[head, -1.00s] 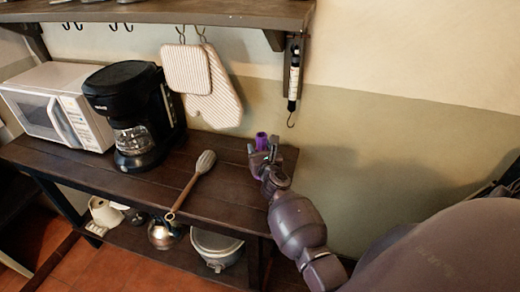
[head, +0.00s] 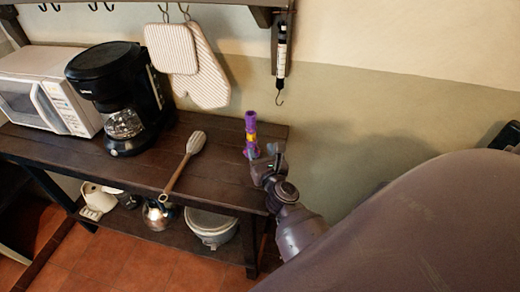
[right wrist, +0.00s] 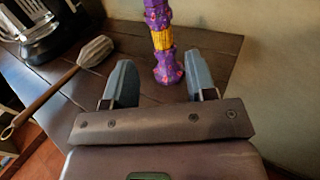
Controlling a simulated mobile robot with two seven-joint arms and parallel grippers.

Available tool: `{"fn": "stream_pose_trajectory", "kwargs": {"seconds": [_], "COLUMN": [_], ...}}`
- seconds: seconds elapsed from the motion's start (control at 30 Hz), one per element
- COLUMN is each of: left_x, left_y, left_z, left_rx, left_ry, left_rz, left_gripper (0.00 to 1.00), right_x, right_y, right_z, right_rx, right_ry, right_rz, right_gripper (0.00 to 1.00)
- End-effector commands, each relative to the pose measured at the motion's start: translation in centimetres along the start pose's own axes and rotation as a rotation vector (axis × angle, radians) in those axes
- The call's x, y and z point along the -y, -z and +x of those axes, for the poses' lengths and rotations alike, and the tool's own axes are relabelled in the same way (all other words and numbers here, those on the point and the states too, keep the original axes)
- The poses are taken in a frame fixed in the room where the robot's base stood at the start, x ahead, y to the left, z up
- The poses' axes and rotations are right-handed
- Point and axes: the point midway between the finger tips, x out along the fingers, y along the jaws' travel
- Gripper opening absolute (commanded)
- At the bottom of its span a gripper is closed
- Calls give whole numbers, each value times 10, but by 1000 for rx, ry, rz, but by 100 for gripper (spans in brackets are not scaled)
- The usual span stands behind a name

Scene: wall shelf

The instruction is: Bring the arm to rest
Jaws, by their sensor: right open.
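My right gripper (head: 268,165) is open and empty at the right end of the dark wooden table (head: 222,170). In the right wrist view its two fingers (right wrist: 160,85) stand apart. A purple object with a yellow band (head: 251,135) stands upright on the table just past the fingertips. It also shows in the right wrist view (right wrist: 162,40), beyond the gap between the fingers, and looks apart from them. My left gripper is not in view.
A wooden-handled utensil (head: 184,163) lies across the table. A black coffee maker (head: 118,95) and a white microwave (head: 45,100) stand at left. Striped mitts (head: 200,70) and a hanging scale (head: 281,55) hang from the shelf above. A pot (head: 212,227) sits on the lower shelf.

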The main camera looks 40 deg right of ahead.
Motion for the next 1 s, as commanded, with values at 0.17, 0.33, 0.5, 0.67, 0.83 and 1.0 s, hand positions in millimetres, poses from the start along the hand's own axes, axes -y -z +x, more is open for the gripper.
{"fn": "stream_pose_trajectory", "kwargs": {"seconds": [0.17,0.33,0.5,0.67,0.83,1.0], "left_x": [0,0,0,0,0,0], "left_y": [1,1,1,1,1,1], "left_z": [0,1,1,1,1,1], "left_rx": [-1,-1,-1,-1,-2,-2], "left_ry": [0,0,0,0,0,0], "left_rz": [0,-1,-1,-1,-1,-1], "left_gripper": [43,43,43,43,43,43], "right_x": [0,0,-1,-16,-50,-79], "right_y": [0,0,-2,-21,-43,-42], "right_z": [0,0,-1,-13,-45,-88], "right_rx": [0,0,7,80,220,342], "right_ry": [0,0,-11,-124,-357,-602], "right_rz": [0,0,-22,-250,-731,-1229], "right_gripper": [51,51,51,51,51,51]}}
